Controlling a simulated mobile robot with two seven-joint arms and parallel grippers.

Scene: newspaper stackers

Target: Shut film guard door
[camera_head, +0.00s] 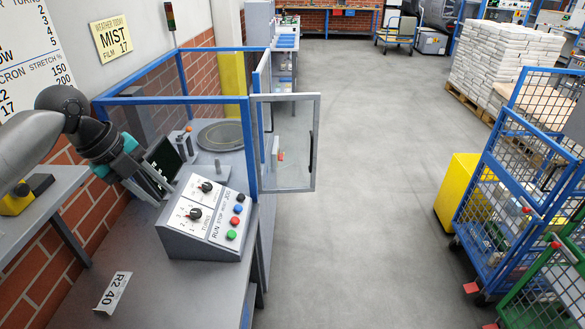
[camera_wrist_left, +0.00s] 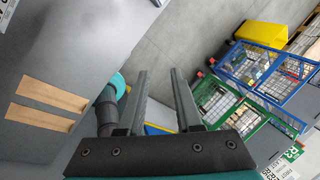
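The film guard door (camera_head: 285,172) is a clear panel in a grey frame with a dark upright handle (camera_head: 311,150). It stands open in the head view, swung out to the right from the blue-framed guard (camera_head: 249,120) over the floor. A round turntable (camera_head: 222,135) shows inside the guard. My left gripper (camera_head: 158,193) is at the left, behind the control box and well apart from the door. In the left wrist view its two fingers (camera_wrist_left: 160,72) are spread with nothing between them. The door is not clear in that view. My right gripper is not in view.
A sloped control box (camera_head: 210,215) with knobs and buttons stands on the grey bench, near my left gripper. A blue cage trolley (camera_head: 505,200) and a yellow bin (camera_head: 457,190) stand at the right. The floor (camera_head: 370,200) between door and trolley is clear.

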